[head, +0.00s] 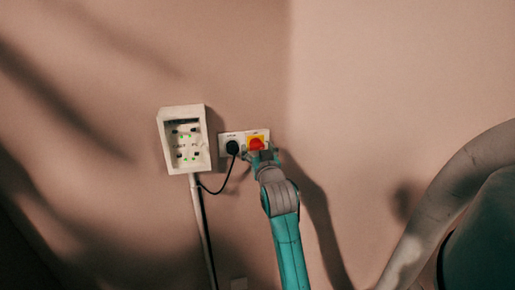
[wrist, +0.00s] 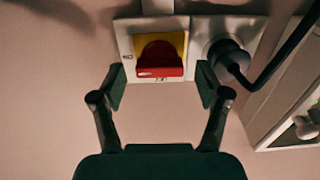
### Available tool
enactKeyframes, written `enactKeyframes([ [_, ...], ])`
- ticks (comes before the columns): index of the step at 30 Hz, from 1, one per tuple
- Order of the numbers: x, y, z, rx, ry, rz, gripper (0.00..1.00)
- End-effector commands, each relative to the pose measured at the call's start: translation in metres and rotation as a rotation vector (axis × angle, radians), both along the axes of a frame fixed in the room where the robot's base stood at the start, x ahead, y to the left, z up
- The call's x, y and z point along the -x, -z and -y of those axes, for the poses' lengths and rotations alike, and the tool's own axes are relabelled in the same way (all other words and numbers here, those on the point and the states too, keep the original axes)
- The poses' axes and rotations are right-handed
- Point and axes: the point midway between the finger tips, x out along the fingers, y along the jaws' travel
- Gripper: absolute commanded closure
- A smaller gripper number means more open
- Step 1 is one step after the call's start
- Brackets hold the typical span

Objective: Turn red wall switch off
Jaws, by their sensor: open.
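The red wall switch (head: 256,143) is a red knob on a yellow square in a white wall plate. In the wrist view the red switch (wrist: 159,60) fills the upper middle, its grip lying horizontal. Small dark marks sit on the plate to its left and below, too blurred to read. My gripper (head: 261,155) is at the wall by the switch's lower edge. In the wrist view my gripper (wrist: 162,88) is open, one finger on each side of the switch and a little below it. I cannot tell whether a finger touches it.
A black plug (head: 232,147) sits in the socket beside the switch; its black cable (head: 222,188) hangs down left. A white box with green lights (head: 184,140) is on the wall, with a grey pipe (head: 203,235) below. The wall right of the switch is bare.

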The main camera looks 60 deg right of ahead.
Motion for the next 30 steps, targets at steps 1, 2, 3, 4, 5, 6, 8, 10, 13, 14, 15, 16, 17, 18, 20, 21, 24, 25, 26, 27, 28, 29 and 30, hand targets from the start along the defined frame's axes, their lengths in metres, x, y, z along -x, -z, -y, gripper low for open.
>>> enactKeyframes([
  [1,-0.0028,-0.0003,0.0034,0.0,0.0,0.0,0.25],
  [2,-0.004,-0.0003,0.0049,0.0,0.0,0.0,0.25],
  [3,-0.0053,-0.0004,0.0064,0.0,0.0,0.0,0.25],
  [4,-0.006,-0.0005,0.0071,0.001,0.0,0.001,0.25],
  [5,-0.0066,-0.0005,0.0077,0.001,0.0,0.001,0.25],
  [6,-0.0069,-0.0005,0.0082,0.001,0.0,0.001,0.25],
  [8,-0.0072,-0.0004,0.0086,0.001,0.0,0.001,0.25],
  [10,-0.0071,-0.0003,0.0085,0.001,0.0,0.001,0.25],
  [13,-0.0071,-0.0003,0.0084,0.001,0.0,0.001,0.25],
  [14,-0.0071,-0.0002,0.0084,0.001,0.0,0.001,0.3],
  [15,-0.0071,-0.0003,0.0084,0.001,0.0,0.001,0.4],
  [16,-0.0071,-0.0003,0.0084,0.001,0.0,0.001,0.47],
  [17,-0.007,-0.0002,0.0084,0.001,0.0,0.001,0.55],
  [18,-0.007,-0.0002,0.0084,0.001,0.0,0.001,0.65],
  [20,-0.007,-0.0002,0.0084,0.001,0.0,0.001,0.8],
  [21,-0.007,-0.0002,0.0084,0.001,0.0,0.001,0.85],
  [24,-0.007,-0.0002,0.0084,0.001,0.0,0.0,0.85],
  [25,-0.007,-0.0002,0.0084,0.003,0.0,-0.002,0.85],
  [26,-0.0071,-0.0002,0.0083,0.004,0.0,-0.003,0.85],
  [27,-0.0071,-0.0002,0.0083,0.007,0.0,-0.007,0.85],
  [28,-0.0071,-0.0001,0.0083,0.011,0.0,-0.011,0.85],
  [29,-0.0071,-0.0001,0.0083,0.014,0.0,-0.017,0.85],
  [30,-0.0072,-0.0001,0.0082,0.021,0.0,-0.025,0.85],
])
